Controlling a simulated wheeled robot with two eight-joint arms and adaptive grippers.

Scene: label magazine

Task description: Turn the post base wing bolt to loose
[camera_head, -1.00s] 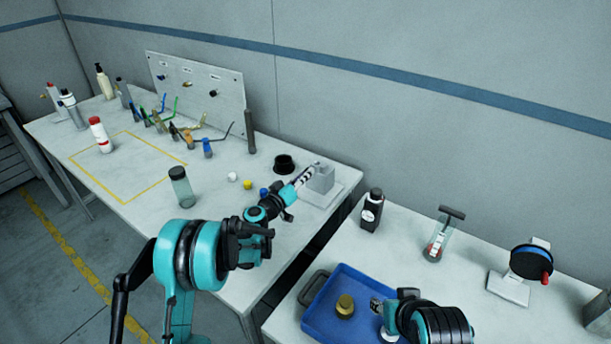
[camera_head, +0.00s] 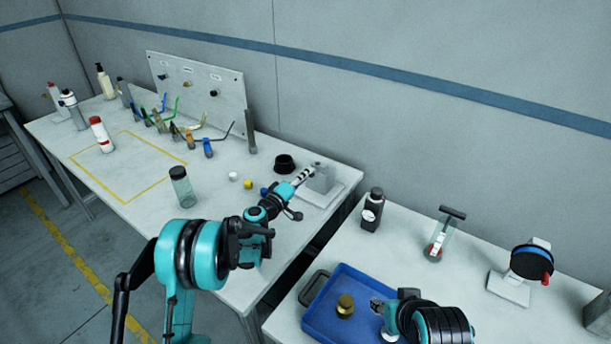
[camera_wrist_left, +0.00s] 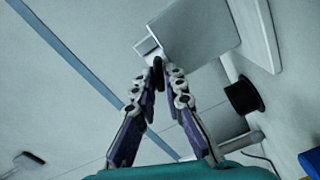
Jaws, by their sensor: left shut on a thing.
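The post base is a grey block (camera_head: 321,178) on a pale flat plate (camera_head: 328,197) at the right end of the left table. It fills the upper middle of the left wrist view (camera_wrist_left: 195,30). My left gripper (camera_head: 309,173) reaches it from the lower left. In the left wrist view its fingertips (camera_wrist_left: 158,75) close on a small dark piece, the wing bolt (camera_wrist_left: 159,72), beside the block. The fingers hide most of the bolt, so its angle cannot be read. My right gripper (camera_head: 380,305) is over the blue tray, and its finger opening is unclear.
A black ring-shaped part (camera_head: 284,164), white and yellow caps (camera_head: 248,185) and a clear jar (camera_head: 181,187) stand near my left arm. The blue tray (camera_head: 352,274) holds a brass-coloured piece (camera_head: 345,306). A black bottle (camera_head: 372,210) stands on the right table. A gap separates the tables.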

